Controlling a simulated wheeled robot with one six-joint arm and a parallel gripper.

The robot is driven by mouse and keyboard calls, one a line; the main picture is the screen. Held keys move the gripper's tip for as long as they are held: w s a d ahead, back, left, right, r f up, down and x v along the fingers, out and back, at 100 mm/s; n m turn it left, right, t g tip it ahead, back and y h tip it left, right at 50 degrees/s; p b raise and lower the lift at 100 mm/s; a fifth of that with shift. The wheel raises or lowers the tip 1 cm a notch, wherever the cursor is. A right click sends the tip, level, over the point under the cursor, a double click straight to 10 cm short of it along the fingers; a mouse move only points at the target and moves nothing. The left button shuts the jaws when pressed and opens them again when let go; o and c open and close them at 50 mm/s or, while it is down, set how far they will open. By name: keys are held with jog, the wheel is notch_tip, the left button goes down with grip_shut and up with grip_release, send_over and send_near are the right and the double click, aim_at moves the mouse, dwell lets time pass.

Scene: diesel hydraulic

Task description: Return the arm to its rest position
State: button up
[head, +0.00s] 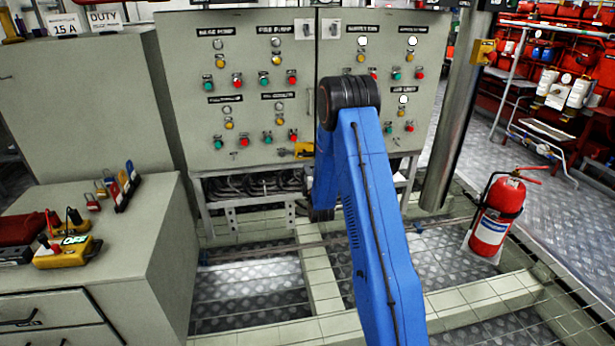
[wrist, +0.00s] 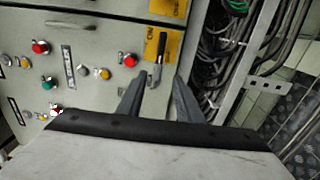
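My blue arm (head: 365,200) reaches forward to the grey control cabinet (head: 240,110) in the head view. Its far end hides my gripper there. In the wrist view my gripper (wrist: 158,84) is open, with its two dark fingers apart and pointing at the cabinet front. A switch handle (wrist: 157,56) on a yellow plate (wrist: 172,46) stands ahead, in line with the gap between the fingertips. I see nothing held, and I cannot tell how far the fingertips are from the handle. The yellow plate also shows in the head view (head: 303,150), beside my arm.
Cables (wrist: 205,70) run beside the cabinet in the wrist view. A bench (head: 150,235) with a yellow meter (head: 66,254) and padlocks stands left. A grey post (head: 455,110) and a fire extinguisher (head: 492,220) stand right, on a plated floor.

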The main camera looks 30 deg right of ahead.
jog(key=shift+r, duration=0.1)
dwell(0.4)
jog(key=s+a+r+m+g+y, duration=0.2)
jog(key=s+a+r+m+g, duration=0.15)
jog(key=s+a+r, duration=0.4)
jog(key=s+a+r+m+g+y, duration=0.15)
jog(key=s+a+r+m, duration=0.3)
jog(key=s+r, duration=0.6)
jog(key=s+a+r+m+g, duration=0.1)
jog(key=s+a+m+g, duration=0.1)
jog(key=s, duration=1.1)
jog(key=s+a+m+g, duration=0.2)
jog(key=s+a+g, duration=0.1)
jog(key=s, duration=1.1)
jog(key=s+a+r+m+g+y, duration=0.1)
jog(key=s+a+m+g, duration=0.1)
jog(key=s, duration=1.2)
jog(key=shift+s+a+r+m+g, duration=0.25)
jog(key=shift+a+m, duration=0.25)
jog(key=shift+a, duration=0.6)
